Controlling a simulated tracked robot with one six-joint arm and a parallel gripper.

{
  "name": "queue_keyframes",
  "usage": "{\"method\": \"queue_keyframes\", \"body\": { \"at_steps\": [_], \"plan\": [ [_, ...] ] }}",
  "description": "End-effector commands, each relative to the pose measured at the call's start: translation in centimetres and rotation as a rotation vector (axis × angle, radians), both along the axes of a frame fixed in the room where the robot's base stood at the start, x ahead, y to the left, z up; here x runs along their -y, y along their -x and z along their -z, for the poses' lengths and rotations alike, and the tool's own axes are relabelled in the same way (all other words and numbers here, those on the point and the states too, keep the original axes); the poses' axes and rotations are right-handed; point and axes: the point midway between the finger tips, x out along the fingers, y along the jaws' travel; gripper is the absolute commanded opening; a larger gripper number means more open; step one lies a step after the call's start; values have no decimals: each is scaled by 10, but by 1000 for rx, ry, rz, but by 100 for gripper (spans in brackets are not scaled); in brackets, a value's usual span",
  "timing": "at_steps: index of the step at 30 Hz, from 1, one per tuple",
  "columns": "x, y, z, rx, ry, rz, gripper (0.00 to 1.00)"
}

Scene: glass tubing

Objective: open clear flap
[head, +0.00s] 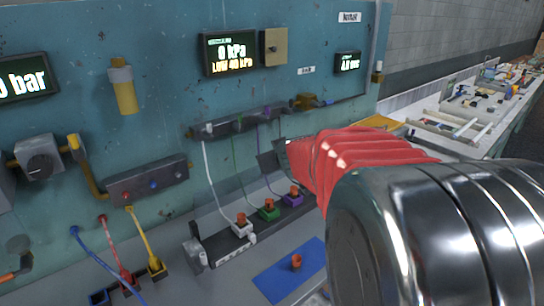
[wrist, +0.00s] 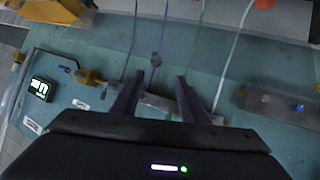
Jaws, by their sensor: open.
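I cannot make out a clear flap in either view. A beige plate with a dark knob (head: 275,47) is on the teal wall panel, right of a display reading 0 kPa (head: 229,53). My gripper (head: 270,160) is in front of the panel, below the dark port rail (head: 238,124), partly hidden by its red sleeve. In the wrist view my gripper (wrist: 158,84) has its two dark fingers apart, with nothing seen held between them. The rail (wrist: 155,104) lies beyond the fingers, with thin tubes running past them.
White, green and purple tubes hang from the rail to a block with coloured connectors (head: 269,210). A blue mat (head: 283,277) with an orange piece lies in front. Blue, red and yellow leads (head: 143,236) are at left. A cluttered bench (head: 455,122) extends right.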

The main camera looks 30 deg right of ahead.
Motion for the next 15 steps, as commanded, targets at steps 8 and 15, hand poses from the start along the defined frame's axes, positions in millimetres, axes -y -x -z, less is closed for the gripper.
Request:
{"method": "queue_keyframes", "body": {
  "at_steps": [8, 15],
  "plan": [
    [0, 0, 0, 1, 1, 1, 35],
    [-9, 7, -18, 32, 29, 32, 18]
  ]
}}
